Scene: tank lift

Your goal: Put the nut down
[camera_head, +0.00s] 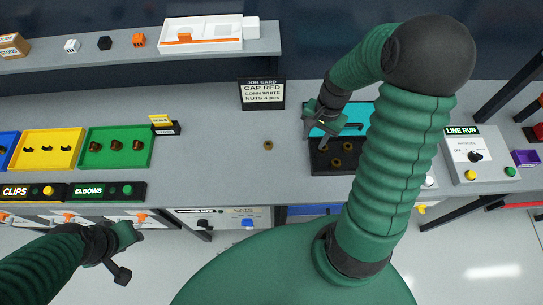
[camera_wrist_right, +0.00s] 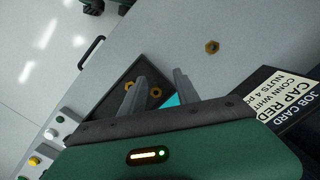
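A brass nut (camera_head: 268,145) lies alone on the grey bench, left of a black tray (camera_head: 318,168); it also shows in the right wrist view (camera_wrist_right: 212,47). More brass nuts lie in the black tray, one near its middle (camera_head: 335,162) and one beside it (camera_head: 348,147). My right gripper (camera_head: 335,127) is above the tray area. In the wrist view its two fingers (camera_wrist_right: 158,80) stand apart, with tray nuts visible beyond them and nothing clearly held. My left gripper (camera_head: 125,256) is open and empty in front of the bench, at lower left.
A teal surface (camera_head: 350,112) adjoins the black tray. A job card (camera_head: 262,94) stands behind the loose nut. Yellow (camera_head: 47,149) and green (camera_head: 117,148) bins are at left. A LINE RUN box (camera_head: 478,155) is at right. The bench between green bin and loose nut is clear.

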